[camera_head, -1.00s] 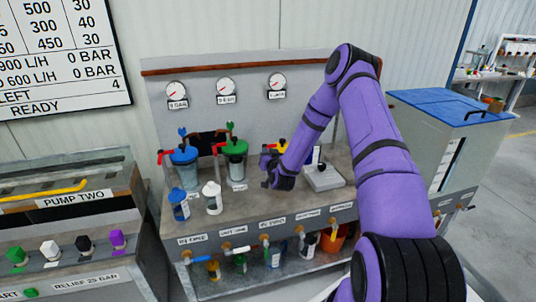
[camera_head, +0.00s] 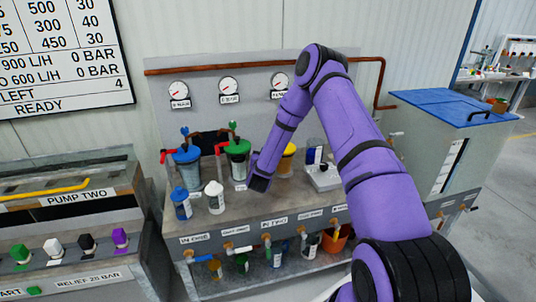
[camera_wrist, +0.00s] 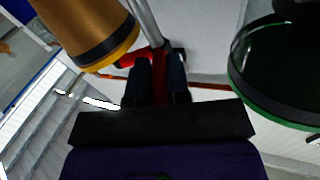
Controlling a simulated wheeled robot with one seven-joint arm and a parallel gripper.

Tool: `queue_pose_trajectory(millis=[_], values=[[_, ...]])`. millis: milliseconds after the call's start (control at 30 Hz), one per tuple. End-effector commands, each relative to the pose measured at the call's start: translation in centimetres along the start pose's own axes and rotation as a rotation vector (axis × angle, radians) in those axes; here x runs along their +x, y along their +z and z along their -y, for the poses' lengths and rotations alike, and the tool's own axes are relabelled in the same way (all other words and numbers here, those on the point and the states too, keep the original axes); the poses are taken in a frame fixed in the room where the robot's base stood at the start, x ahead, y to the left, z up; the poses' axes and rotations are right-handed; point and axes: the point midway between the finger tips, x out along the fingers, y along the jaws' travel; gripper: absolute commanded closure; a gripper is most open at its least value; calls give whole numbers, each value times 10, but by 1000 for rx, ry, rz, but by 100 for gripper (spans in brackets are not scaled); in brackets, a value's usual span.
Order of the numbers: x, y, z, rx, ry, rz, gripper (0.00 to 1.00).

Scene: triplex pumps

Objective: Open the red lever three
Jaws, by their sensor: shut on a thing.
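A red lever (camera_wrist: 158,68) on a grey upright pipe (camera_wrist: 146,22) shows in the wrist view, between the two dark fingers of my gripper (camera_wrist: 160,72). The fingers are shut on it. In the head view my gripper (camera_head: 259,183) is at the middle of the bench, between the green-lidded filter (camera_head: 237,160) and the yellow-topped filter (camera_head: 287,160). My arm hides that lever and the fingertips there. Two other red levers show: one by the blue filter (camera_head: 163,156) and one left of the green lid (camera_head: 220,148).
The yellow-topped filter (camera_wrist: 95,35) is close on the left and the green-rimmed filter (camera_wrist: 285,90) close on the right in the wrist view. Blue (camera_head: 181,204) and white (camera_head: 214,198) bottles stand at the bench front. Three gauges line the back panel.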

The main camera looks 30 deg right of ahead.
Motion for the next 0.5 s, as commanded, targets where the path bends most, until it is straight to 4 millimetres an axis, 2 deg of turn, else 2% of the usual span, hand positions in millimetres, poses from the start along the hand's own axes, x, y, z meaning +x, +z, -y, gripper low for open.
queue_pose_trajectory(millis=[200, 500], values=[[0, 0, 5, 0, 93, -21, 100], [1, 1, 6, 0, 136, -28, 100]])
